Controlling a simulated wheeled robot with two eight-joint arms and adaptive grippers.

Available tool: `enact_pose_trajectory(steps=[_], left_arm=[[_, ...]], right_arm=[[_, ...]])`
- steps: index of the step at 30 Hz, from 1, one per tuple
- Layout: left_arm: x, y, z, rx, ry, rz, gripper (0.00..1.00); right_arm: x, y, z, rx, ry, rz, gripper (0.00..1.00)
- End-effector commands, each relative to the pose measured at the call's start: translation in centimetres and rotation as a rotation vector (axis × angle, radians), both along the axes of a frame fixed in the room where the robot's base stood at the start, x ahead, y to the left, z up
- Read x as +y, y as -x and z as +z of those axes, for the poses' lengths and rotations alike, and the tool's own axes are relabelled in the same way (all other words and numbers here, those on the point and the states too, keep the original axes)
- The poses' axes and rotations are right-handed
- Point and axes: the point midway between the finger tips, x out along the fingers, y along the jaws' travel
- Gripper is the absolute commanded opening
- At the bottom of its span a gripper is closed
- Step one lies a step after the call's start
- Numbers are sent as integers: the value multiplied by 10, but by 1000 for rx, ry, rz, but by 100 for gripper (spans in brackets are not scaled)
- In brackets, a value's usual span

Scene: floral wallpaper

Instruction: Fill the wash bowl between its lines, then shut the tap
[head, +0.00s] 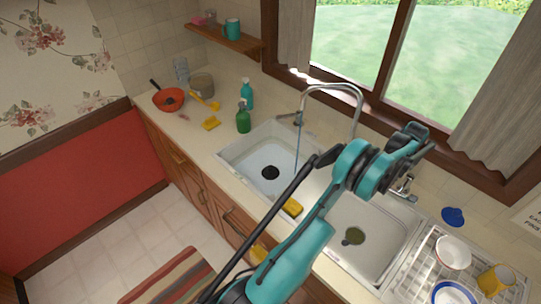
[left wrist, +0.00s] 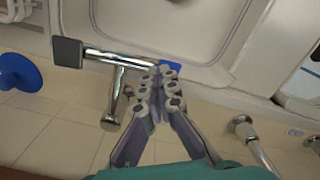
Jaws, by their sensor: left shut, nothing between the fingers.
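The chrome tap spout (head: 335,88) arches over the left basin (head: 245,160), and a thin bluish stream (head: 297,150) falls from its end. No separate wash bowl can be made out in this basin, which is pale with a dark drain; level lines cannot be made out. A chrome tap handle (head: 404,186) stands behind the right basin. In the left wrist view its crossbar (left wrist: 110,57) has a grey end and a blue end. My left gripper (head: 418,140) is shut and empty; its fingertips (left wrist: 166,74) are close to the blue end, contact unclear. My right gripper is out of view.
A yellow sponge (head: 292,207) lies on the divider between basins. A dish rack (head: 425,272) with a white bowl (head: 453,252) and yellow mug (head: 496,279) stands at right. Green (head: 243,120) and teal bottles (head: 247,92) stand behind left. My arm crosses the right basin (head: 375,235).

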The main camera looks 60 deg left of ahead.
Motion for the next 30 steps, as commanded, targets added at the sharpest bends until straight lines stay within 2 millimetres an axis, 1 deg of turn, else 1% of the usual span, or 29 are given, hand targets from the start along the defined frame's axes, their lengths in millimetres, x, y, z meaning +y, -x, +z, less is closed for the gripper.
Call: enact_pose_trajectory(steps=[3, 7, 11, 16, 18, 20, 23, 30], left_arm=[[-1, 0, -7, 0, 1, -1, 0], [-1, 0, 0, 0, 1, -1, 0], [-1, 0, 18, 1, 1, 0, 0], [0, 0, 53, 0, 0, 0, 0], [0, 0, 60, 0, 0, 0, 0], [-2, 0, 62, 1, 1, -1, 0], [-13, -3, 59, 0, 0, -4, 0], [-62, -16, 59, 0, 0, -5, 0]], right_arm=[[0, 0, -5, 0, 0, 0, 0], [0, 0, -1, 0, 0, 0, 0], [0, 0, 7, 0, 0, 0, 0], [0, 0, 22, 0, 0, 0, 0], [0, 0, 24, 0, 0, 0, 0], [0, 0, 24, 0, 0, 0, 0], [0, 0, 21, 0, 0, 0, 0], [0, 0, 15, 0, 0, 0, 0]])
